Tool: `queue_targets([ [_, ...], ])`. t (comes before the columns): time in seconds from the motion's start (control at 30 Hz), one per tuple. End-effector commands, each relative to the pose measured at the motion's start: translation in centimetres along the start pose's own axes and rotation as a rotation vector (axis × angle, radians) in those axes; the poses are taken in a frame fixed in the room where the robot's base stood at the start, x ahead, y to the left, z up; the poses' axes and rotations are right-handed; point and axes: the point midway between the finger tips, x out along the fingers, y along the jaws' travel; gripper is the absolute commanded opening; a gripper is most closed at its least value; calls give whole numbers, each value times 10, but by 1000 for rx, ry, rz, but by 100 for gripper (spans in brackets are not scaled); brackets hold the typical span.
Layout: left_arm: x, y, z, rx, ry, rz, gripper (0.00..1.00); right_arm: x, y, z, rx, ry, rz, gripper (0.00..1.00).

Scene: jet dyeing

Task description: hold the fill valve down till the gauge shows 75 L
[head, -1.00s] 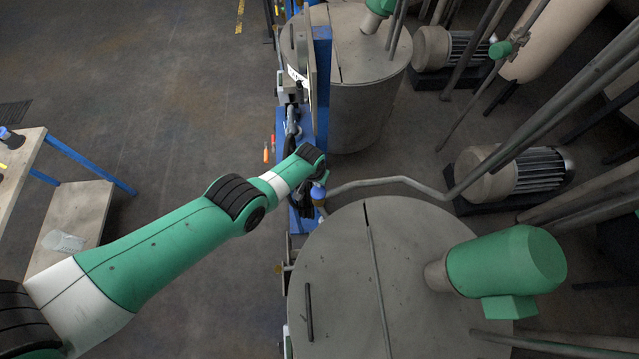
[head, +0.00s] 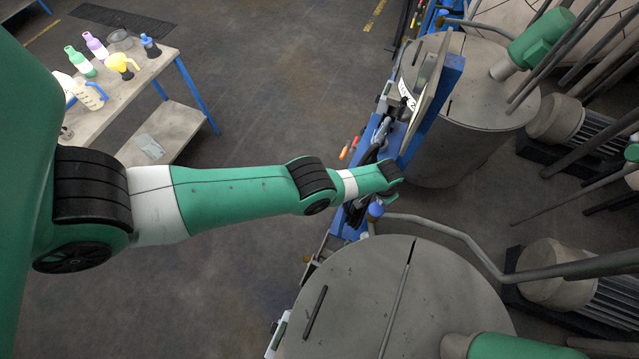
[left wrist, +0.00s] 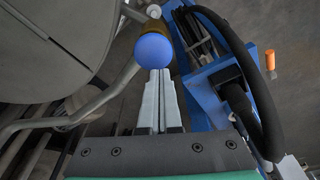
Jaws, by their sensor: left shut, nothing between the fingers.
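The fill valve shows in the left wrist view as a round blue knob (left wrist: 155,49) on a brass-coloured body. Its blue top also shows in the head view (head: 376,209), just beyond the end of my left arm. My left gripper (left wrist: 157,76) is shut and empty. Its fingertips overlap the lower edge of the knob in the left wrist view; I cannot tell whether they press on it. A panel with a white face, possibly the gauge (head: 406,92), is seen nearly edge-on in the head view, its reading not legible. My right gripper is out of view.
A grey pipe (head: 448,229) runs from beside the valve to the right. A large grey vessel lid (head: 340,300) lies in front, and another vessel (head: 450,145) stands behind the blue frame (head: 428,110). A table (head: 127,88) with several bottles stands at the left.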

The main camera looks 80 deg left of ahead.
Motion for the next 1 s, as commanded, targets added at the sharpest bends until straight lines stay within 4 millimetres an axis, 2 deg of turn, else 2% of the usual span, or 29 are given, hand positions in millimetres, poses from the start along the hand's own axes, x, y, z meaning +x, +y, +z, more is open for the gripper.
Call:
queue_targets([
  [0.43,1,0,0,0,0,0,0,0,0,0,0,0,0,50],
  [1.0,14,0,3,0,0,0,0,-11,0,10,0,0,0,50],
])
